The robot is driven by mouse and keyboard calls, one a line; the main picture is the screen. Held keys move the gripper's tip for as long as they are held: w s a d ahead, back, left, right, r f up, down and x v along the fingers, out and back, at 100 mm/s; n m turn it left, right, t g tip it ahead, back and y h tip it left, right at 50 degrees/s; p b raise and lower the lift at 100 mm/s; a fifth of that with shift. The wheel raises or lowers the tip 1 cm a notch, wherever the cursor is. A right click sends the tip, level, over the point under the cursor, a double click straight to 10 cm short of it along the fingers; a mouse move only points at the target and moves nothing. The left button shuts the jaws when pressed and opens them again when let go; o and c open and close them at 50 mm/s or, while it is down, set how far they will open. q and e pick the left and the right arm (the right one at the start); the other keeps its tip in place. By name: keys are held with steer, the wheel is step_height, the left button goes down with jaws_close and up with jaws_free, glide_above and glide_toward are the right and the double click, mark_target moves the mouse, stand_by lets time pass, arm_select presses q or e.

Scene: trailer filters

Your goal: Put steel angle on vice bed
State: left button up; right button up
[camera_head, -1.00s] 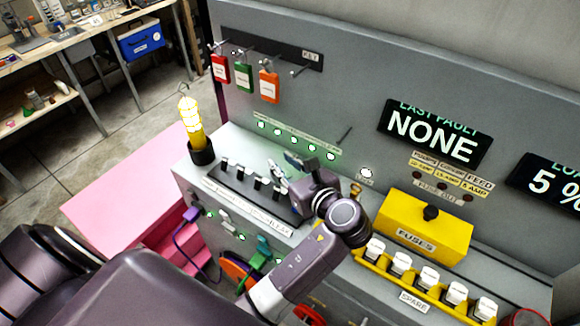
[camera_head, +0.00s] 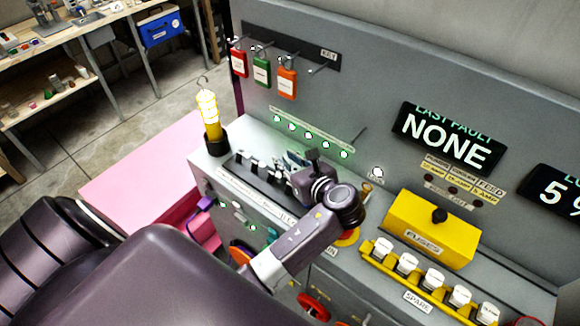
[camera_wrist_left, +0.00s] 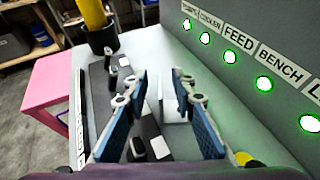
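My left gripper (camera_head: 290,166) is over the row of black switches (camera_head: 256,180) on the grey console. In the left wrist view the gripper (camera_wrist_left: 162,108) is open, its two blue-padded fingers apart with nothing held between them. The black switch strip (camera_wrist_left: 100,85) and part of the grey top show between and beside the fingers; I cannot tell whether they touch a switch. I cannot make out a steel angle or a vice bed in either view. My right gripper is not in view.
A yellow lamp (camera_head: 209,112) stands in a black holder at the console's left end. Red, green and orange tags (camera_head: 262,70) hang on the back panel. A yellow fuse box (camera_head: 430,227) is at right. A workbench (camera_head: 75,45) with small items stands far left, beyond open floor.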

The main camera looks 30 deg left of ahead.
arm_select(q)
jaws_close()
stand_by(0.3)
